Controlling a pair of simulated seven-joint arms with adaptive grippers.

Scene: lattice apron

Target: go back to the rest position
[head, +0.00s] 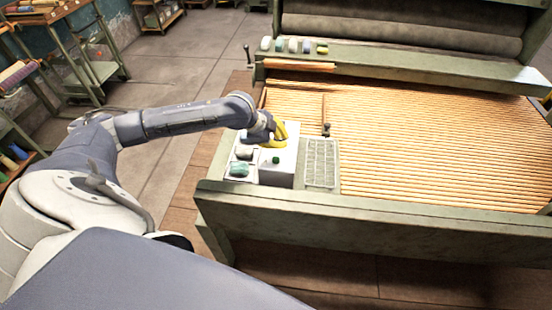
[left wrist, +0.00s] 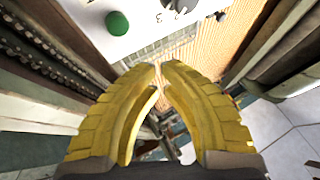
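My left gripper (head: 279,132) has yellow fingers and hangs over the white box at the left end of the lattice apron. In the left wrist view its two fingertips (left wrist: 159,65) come together with nothing visible held between them. My right gripper is not in view.
The wooden-slatted apron (head: 420,140) fills the right side, with a green frame rail (head: 380,215) in front. Small coloured blocks (head: 293,45) line the back ledge. A grey mesh panel (head: 321,163) lies beside the white box.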

